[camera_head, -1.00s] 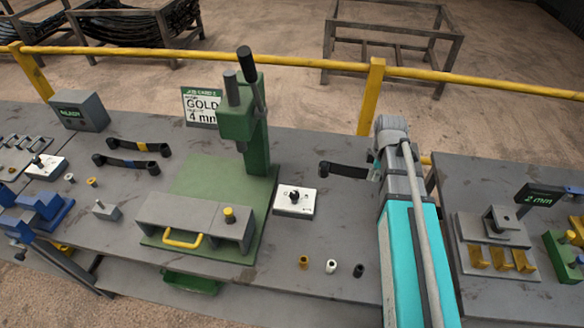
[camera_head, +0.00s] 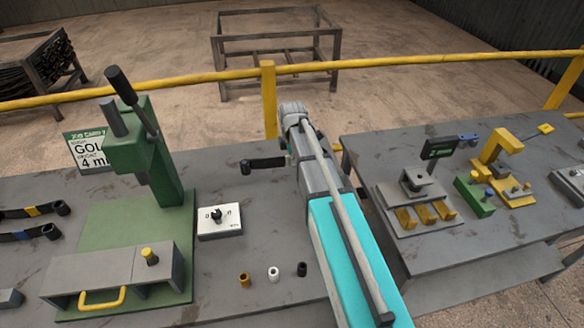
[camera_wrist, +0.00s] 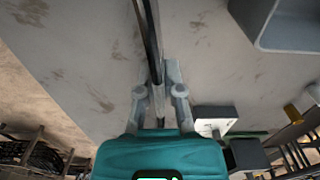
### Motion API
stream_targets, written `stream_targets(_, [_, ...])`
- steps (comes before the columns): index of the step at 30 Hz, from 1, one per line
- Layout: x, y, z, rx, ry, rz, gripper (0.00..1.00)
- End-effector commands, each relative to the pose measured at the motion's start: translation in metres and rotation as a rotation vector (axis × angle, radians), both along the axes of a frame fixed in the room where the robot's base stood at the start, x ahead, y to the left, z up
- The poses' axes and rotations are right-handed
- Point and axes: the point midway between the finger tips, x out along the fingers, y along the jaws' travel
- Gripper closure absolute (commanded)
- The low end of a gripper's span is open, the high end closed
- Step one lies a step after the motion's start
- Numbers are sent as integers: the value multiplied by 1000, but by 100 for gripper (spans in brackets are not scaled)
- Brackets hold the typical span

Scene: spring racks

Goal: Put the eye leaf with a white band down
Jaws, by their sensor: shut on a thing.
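A black leaf (camera_head: 262,163) with a rolled eye at its left end juts out left from the end of my arm in the head view. Its other end is hidden behind the arm, and I cannot make out a white band. In the wrist view the leaf (camera_wrist: 151,40) shows nearly edge-on, running away from my gripper (camera_wrist: 158,92). The gripper is shut on it. The leaf is over the grey bench (camera_head: 225,268); I cannot tell whether it touches the top.
A green press (camera_head: 165,170) stands left, with a white dial box (camera_head: 220,221) beside it. Several small bushings (camera_head: 273,273) stand in front. Leaves with yellow (camera_head: 31,211) and blue bands lie far left. A second bench (camera_head: 425,262) with fixtures is right, beyond a gap.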

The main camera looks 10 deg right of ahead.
Motion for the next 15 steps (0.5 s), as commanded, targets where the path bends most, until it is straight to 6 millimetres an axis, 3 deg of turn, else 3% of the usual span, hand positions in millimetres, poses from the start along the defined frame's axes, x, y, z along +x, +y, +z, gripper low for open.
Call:
stream_targets(3, [9, -2, -15, 0, 1, 0, 100])
stream_targets(15, [32, -8, -43, 0, 1, 0, 100])
